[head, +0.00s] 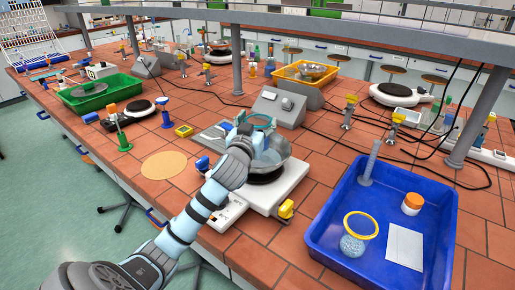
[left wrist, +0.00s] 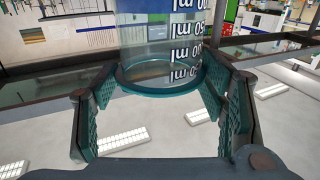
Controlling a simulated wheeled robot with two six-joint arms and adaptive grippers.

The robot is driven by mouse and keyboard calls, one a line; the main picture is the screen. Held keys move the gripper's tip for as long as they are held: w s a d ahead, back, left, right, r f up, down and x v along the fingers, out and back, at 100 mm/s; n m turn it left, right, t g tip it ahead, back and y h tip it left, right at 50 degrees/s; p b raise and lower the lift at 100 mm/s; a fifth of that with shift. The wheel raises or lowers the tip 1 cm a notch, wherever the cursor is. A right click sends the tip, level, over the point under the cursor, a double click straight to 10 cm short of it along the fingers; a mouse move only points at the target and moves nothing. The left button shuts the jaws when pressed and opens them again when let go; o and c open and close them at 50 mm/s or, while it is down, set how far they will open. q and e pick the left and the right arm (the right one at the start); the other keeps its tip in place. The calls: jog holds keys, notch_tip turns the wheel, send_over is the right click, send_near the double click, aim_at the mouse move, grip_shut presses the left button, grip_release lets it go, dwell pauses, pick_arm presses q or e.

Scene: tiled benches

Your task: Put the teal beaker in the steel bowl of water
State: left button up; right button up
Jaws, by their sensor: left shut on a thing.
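My left gripper (head: 247,135) reaches in from the left and is over the steel bowl (head: 281,153) in the head view. It is shut on the teal beaker (head: 264,122), whose teal-edged top shows just past the fingers. In the left wrist view the clear beaker (left wrist: 160,40) with ml markings and a teal ring stands between the fingers of the left gripper (left wrist: 162,88). The bowl sits on a white hotplate (head: 232,212) with a dark round top. The arm hides part of the bowl, and I cannot tell if the beaker touches it. My right gripper is not in view.
A blue tray (head: 323,238) at right holds a yellow-rimmed beaker (head: 358,236), an orange-lidded jar (head: 412,203) and a grey cylinder. A grey box (head: 277,108) stands behind the bowl. A cork mat (head: 164,165) lies left on the tiles. A metal post (head: 237,60) rises behind.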

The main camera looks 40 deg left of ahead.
pick_arm(q)
notch_tip(320, 180, down, 7)
jog(key=shift+d+r+b, duration=0.1)
jog(key=shift+r+b, duration=0.05)
jog(key=shift+b, duration=0.5)
jog(key=o, duration=1.3)
jog(key=shift+o, duration=0.2)
jog(key=v, duration=1.2)
